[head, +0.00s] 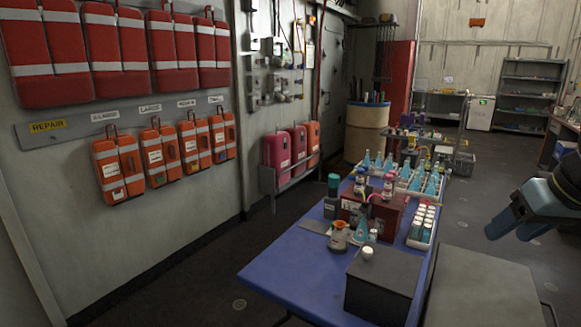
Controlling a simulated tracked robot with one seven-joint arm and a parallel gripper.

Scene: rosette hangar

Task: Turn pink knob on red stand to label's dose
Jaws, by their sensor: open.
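A blue table (290,260) stands in front of me, crowded with lab items. Near its middle are dark red boxes, one of which is a red stand (390,213). Small bottles with coloured tops show at this stand, and a pinkish part (372,197) is beside them. I cannot tell which part is the pink knob, and no label or dose is readable at this size. My gripper (500,228) is at the right edge, in the air to the right of the table, apart from the stand. It is open and empty.
A rack of white-capped vials (422,226) and several blue flasks stand around the stand.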

